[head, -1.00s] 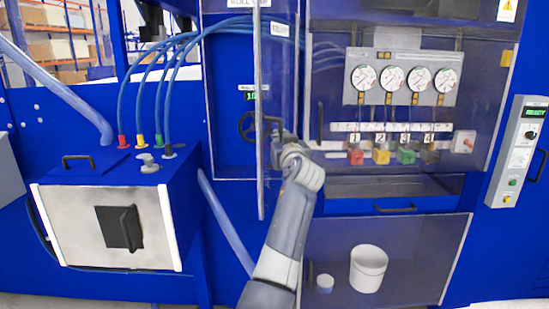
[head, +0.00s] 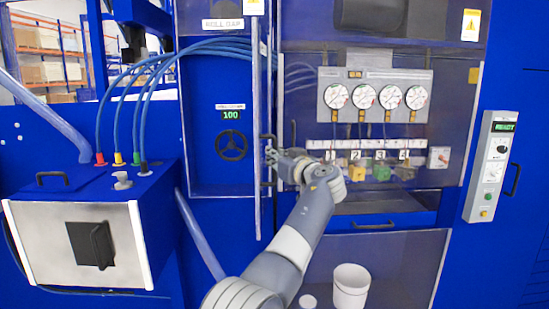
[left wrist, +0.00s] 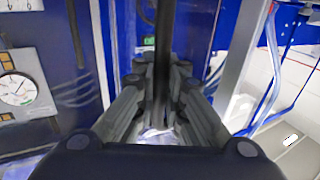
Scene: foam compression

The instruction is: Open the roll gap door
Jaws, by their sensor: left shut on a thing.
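The roll gap door (head: 257,205) is a clear panel with a pale frame, standing swung out and nearly edge-on to me in the head view. Behind it, left of its edge, the roll gap bay shows a green "100" readout (head: 231,114) and a dark handwheel (head: 232,145). My left gripper (head: 273,158) is at the door's dark upright handle (head: 268,140). In the left wrist view the handle (left wrist: 162,60) runs upright between the closed fingers (left wrist: 160,105). The fingers hide part of the handle. My right gripper is not in view.
Right of the door, a clear guard covers gauges (head: 375,97) and several coloured valve blocks. A white bucket (head: 350,288) sits lower right. A control box (head: 491,165) stands far right. A blue unit with a steel front (head: 45,245) and hoses (head: 118,110) stand left.

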